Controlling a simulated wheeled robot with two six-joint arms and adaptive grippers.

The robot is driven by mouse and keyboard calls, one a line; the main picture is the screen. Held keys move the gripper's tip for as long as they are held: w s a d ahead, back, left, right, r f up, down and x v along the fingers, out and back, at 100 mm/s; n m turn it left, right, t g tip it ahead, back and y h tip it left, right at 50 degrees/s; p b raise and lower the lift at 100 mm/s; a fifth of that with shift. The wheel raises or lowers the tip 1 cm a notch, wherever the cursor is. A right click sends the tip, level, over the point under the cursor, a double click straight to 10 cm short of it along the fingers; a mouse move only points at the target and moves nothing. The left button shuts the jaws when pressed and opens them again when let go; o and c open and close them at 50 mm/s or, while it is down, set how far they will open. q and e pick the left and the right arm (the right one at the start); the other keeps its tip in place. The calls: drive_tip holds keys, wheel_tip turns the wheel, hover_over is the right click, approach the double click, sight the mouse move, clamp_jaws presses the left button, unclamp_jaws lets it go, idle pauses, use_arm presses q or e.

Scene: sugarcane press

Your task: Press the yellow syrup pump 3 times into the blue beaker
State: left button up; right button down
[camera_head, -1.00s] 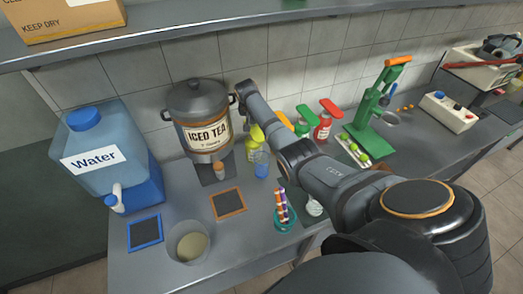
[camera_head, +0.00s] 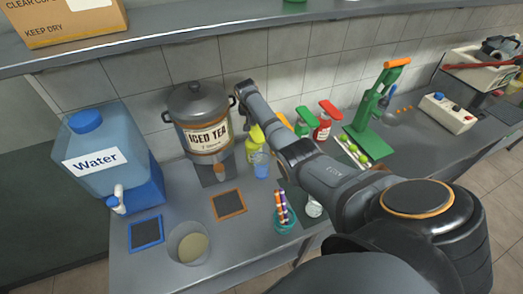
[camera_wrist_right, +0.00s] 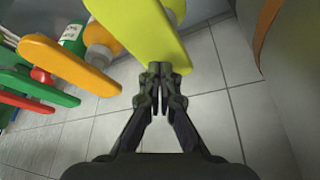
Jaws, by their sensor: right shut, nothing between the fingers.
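The yellow syrup pump (camera_head: 255,147) stands behind the blue beaker (camera_head: 261,165), partly hidden by my right arm. The beaker is upright on the counter. In the wrist view, the pump's yellow-green head (camera_wrist_right: 140,30) fills the upper middle. My right gripper (camera_wrist_right: 158,72) is shut and empty, with its fingertips at the lower end of that head. I cannot tell whether they touch it. In the head view, the gripper is mostly hidden by my wrist. My left gripper is not in view.
An orange pump (camera_wrist_right: 70,62) and green and red ones stand beside the yellow pump. The iced tea pot (camera_head: 203,124) is left of my wrist. A pen cup (camera_head: 284,221) and a clear bowl (camera_head: 188,243) are in front. The tiled wall is close behind.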

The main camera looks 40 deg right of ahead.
sight(253, 128)
drive_tip(key=shift+s+f+b, duration=0.1)
drive_tip(key=shift+f+b, duration=1.2)
drive_tip(key=shift+f, duration=0.75)
wheel_tip(253, 128, up, 4)
drive_tip(key=p, duration=0.4)
drive_tip(key=shift+r+p, duration=0.25)
drive_tip(key=shift+p, duration=0.05)
